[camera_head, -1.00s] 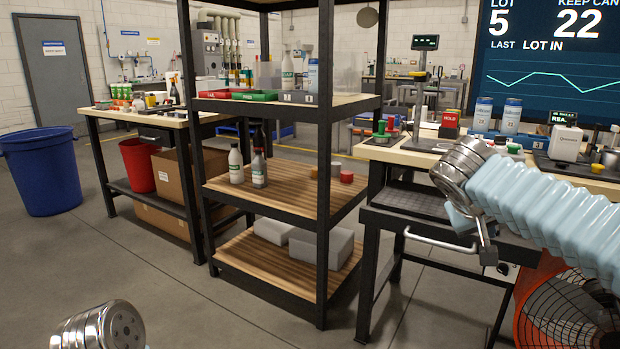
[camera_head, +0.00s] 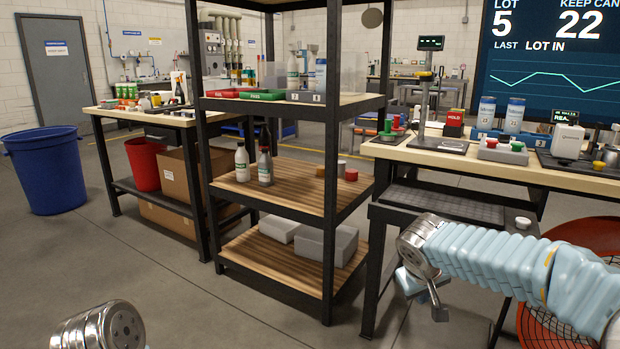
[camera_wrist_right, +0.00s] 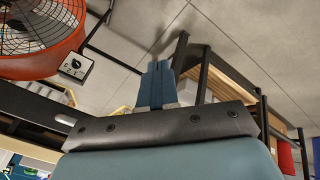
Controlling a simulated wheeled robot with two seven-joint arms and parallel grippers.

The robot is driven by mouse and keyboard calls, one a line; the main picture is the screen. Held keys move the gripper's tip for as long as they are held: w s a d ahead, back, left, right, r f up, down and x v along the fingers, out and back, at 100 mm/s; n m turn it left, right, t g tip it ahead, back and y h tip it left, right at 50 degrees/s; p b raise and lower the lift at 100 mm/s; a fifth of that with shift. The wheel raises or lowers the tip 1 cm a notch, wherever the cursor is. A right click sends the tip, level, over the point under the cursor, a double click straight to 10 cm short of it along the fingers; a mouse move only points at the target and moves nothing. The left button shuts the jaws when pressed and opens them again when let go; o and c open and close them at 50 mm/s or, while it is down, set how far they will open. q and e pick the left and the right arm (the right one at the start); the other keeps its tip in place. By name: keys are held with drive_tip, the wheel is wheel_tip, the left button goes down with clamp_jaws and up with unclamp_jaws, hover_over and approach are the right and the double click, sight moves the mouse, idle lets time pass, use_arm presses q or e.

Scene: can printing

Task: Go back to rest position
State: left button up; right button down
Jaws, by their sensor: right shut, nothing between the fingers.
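My right gripper (camera_head: 437,298) hangs below the end of my right arm, in front of the workbench at the right of the head view. In the right wrist view its fingers (camera_wrist_right: 157,82) are together, with nothing between them, over the floor. My left arm shows only as a metal joint at the bottom left of the head view. The left gripper itself is out of sight.
A black-framed shelf (camera_head: 328,200) stands in the middle, close to my right gripper. The right workbench (camera_head: 460,163) holds cans and a scale. An orange fan (camera_wrist_right: 40,35) stands on the floor below right. A blue bin (camera_head: 45,172) is far left. The floor at front left is clear.

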drive_tip(key=s+a+f+g+y, duration=0.1)
drive_tip(key=s+a+f+y, duration=0.15)
drive_tip(key=f, duration=0.55)
drive_tip(key=s+a+f+g+y, duration=0.1)
drive_tip(key=s+a+f, duration=0.25)
drive_tip(key=f, duration=0.55)
drive_tip(key=s+a+f+g+y, duration=0.15)
drive_tip(key=a+f, duration=0.25)
drive_tip(key=f, duration=0.4)
drive_tip(key=s+a+f+m+y, duration=0.1)
drive_tip(key=s+f+m, duration=0.1)
drive_tip(key=s+f, duration=0.5)
drive_tip(key=s+a+f+m+y, duration=0.1)
drive_tip(key=s+a+f+m, duration=0.1)
drive_tip(key=s+f, duration=0.5)
drive_tip(key=s, duration=0.4)
drive_tip(key=shift+f+g, duration=0.15)
drive_tip(key=shift+g, duration=0.2)
